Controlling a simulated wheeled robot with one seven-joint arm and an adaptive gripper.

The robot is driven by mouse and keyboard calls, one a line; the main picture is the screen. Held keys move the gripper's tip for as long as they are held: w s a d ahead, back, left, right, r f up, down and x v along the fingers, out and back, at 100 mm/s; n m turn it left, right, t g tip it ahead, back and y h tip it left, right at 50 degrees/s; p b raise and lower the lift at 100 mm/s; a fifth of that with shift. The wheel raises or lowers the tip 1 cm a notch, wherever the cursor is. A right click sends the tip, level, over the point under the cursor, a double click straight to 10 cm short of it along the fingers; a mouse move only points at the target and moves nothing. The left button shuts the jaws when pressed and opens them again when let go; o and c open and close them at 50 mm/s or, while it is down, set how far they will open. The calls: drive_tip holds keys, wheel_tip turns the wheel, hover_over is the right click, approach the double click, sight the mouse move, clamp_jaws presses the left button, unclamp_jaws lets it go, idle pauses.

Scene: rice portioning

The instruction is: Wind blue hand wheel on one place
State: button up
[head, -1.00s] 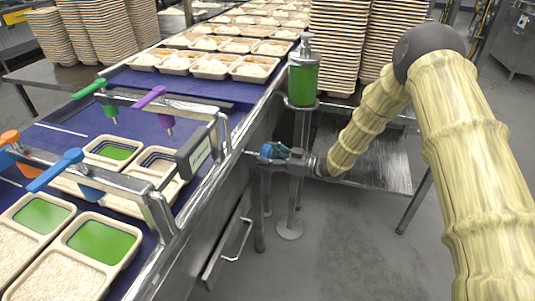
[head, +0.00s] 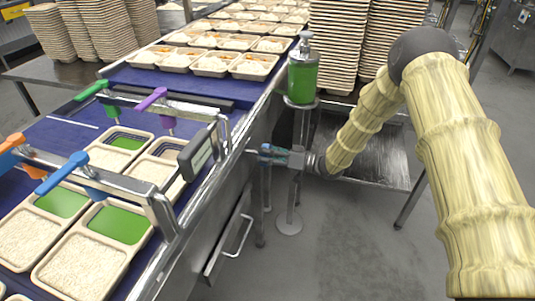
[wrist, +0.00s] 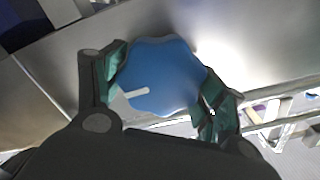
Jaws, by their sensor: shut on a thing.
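The blue hand wheel (wrist: 165,75) fills the middle of the wrist view, with a lobed rim and a white line on its face pointing to the left. My gripper (wrist: 165,88) is shut on it, with teal finger pads touching opposite sides of the rim. In the head view my gripper (head: 272,152) is at the side of the conveyor, and only a little blue of the wheel (head: 264,149) shows. The wheel's shaft is mostly hidden.
The conveyor (head: 205,172) carries rice trays (head: 80,262) with green compartments. Coloured levers, including a blue one (head: 62,172), sit on metal bars above it. A green pump bottle (head: 302,78) stands on a post just behind my gripper. The floor at right is open.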

idle(0.3)
drive_tip(key=o, duration=1)
drive_tip(key=v, duration=1.2)
drive_tip(key=shift+s, duration=0.1)
